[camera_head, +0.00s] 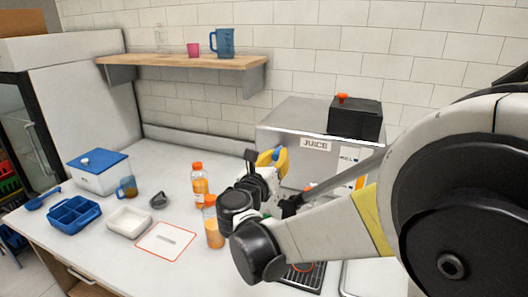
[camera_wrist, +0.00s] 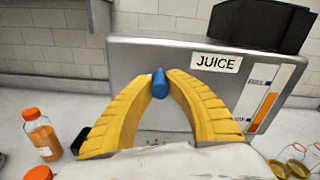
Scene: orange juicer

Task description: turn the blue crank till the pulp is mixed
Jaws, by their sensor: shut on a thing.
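The steel juicer (camera_head: 290,119) stands on the counter against the tiled wall and carries a JUICE label. My gripper (camera_wrist: 160,86) has its two yellow curved fingers shut on the blue crank (camera_wrist: 160,82), whose rounded knob shows between the fingertips in front of the juicer's face. In the head view my gripper (camera_head: 276,158) is partly behind my own arm, with a bit of blue at its tips. The rest of the crank is hidden. A gauge (camera_wrist: 260,95) at the right of the juicer's front shows an orange band low and a blue band higher; its lettering is unclear.
Two orange-capped juice bottles (camera_head: 199,184) (camera_head: 213,228) stand left of my arm. A black hopper (camera_head: 355,118) sits on the juicer. A white tub (camera_head: 129,221), blue divided tray (camera_head: 74,213) and blue-lidded box (camera_head: 99,177) are at the left.

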